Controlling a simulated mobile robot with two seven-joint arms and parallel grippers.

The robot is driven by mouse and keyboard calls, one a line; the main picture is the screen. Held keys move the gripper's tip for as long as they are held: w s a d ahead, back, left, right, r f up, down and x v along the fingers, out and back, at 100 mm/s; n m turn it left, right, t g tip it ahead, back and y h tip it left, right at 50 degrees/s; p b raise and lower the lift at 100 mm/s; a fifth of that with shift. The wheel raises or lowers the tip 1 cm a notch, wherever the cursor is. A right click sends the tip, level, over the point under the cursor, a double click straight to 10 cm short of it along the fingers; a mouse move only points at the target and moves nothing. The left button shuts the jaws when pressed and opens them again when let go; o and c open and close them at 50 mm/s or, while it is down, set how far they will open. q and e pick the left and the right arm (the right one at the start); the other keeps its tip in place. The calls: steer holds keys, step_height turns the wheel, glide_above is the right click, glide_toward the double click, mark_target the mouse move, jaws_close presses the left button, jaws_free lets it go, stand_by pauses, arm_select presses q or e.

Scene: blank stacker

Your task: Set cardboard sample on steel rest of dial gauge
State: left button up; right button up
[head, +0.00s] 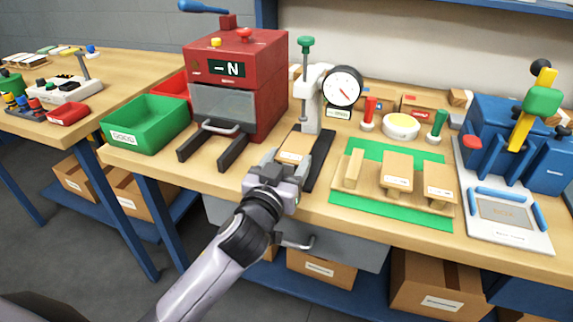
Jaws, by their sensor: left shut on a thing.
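The dial gauge (343,88) has a round white face and stands on a pale bracket with a green knob on top. A dark flat base (322,160) runs forward below it; I cannot make out the steel rest clearly. My left gripper (283,166) is at the bench's front, left of the dark base. It is shut on a tan cardboard sample (296,146), which extends from the jaws toward the foot of the gauge. The gripper hides its near part, and I cannot tell whether it touches the rest. My right gripper is not in view.
A red machine (240,80) with two dark forks stands left of the gauge, beside a green bin (145,125). Right of the gauge, a green mat (345,197) bears several tan blocks. A blue press (505,135) stands at the far right.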

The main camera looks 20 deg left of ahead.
arm_select(q)
steer(key=shift+r, duration=0.1)
steer(key=shift+f, duration=0.25)
steer(key=o, duration=1)
steer(key=shift+r, duration=0.1)
